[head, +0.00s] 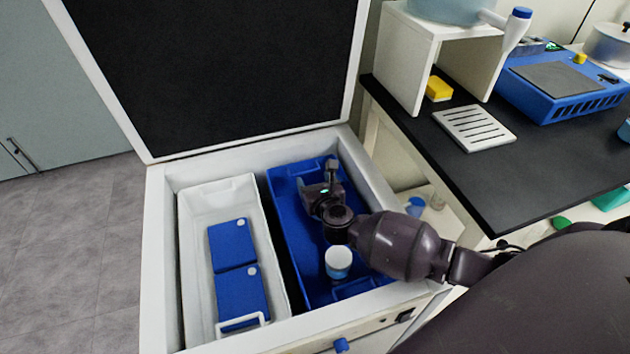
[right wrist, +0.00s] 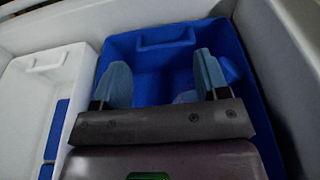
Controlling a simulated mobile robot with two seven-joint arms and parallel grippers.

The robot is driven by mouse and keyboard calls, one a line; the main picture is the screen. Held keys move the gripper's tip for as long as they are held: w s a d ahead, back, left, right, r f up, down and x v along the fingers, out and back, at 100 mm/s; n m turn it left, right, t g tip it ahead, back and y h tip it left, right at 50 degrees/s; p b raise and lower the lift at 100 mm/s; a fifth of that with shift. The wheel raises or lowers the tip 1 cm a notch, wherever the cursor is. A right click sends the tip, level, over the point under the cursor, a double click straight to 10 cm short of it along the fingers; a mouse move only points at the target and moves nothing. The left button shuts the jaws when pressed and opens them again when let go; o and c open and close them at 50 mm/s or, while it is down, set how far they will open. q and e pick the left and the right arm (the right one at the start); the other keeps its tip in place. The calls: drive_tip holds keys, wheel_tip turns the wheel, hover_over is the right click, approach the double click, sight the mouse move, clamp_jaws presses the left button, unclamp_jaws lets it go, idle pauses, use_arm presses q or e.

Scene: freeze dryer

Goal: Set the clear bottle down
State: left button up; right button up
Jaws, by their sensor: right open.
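A small bottle with a white top and a pale blue body (head: 338,262) stands in the near part of the blue bin (head: 285,215), inside the open white chest. It looks like the clear bottle. My right gripper (head: 320,178) is over the far part of the same bin, apart from the bottle, which lies nearer the wrist side. In the right wrist view the gripper (right wrist: 164,80) has its two pale blue fingers wide apart. A pale bluish shape (right wrist: 187,97) shows low beside the right finger; I cannot tell what it is. My left gripper is not in view.
A white bin (head: 188,240) with two blue boxes (head: 240,270) stands left of the blue bin. The chest's lid (head: 215,70) is raised behind. The chest walls (head: 365,180) enclose both bins. A dark bench (head: 500,180) with equipment stands at right.

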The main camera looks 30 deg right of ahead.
drive_tip(key=s+a+r+n+t+y+p, duration=0.1)
drive_tip(key=s+a+r+n+p, duration=0.3)
drive_tip(key=s, duration=0.4)
drive_tip(key=s+a+r+n+t+y+p, duration=0.1)
drive_tip(key=s+a+r+n+y+p, duration=0.15)
drive_tip(key=s+n, duration=0.4)
drive_tip(key=n+g+y+p, duration=0.2)
drive_tip(key=n+g+y, duration=0.1)
drive_tip(key=n, duration=1.9)
hover_over(403, 302)
drive_tip(key=w+a, duration=0.6)
drive_tip(key=s+d+n+g, duration=0.1)
drive_tip(key=s+n, duration=0.1)
drive_tip(key=s+d+f+n+g+h, duration=0.1)
drive_tip(key=s+n, duration=0.1)
drive_tip(key=s+d+n+g+h, duration=0.1)
drive_tip(key=s+n, duration=0.1)
drive_tip(key=n, duration=0.1)
drive_tip(key=shift+s+d+f+h+p, duration=0.2)
drive_tip(key=shift+d+h+p, duration=0.1)
drive_tip(key=shift+p, duration=0.1)
drive_tip(key=shift+s+d+n, duration=0.15)
drive_tip(key=shift+n, duration=0.1)
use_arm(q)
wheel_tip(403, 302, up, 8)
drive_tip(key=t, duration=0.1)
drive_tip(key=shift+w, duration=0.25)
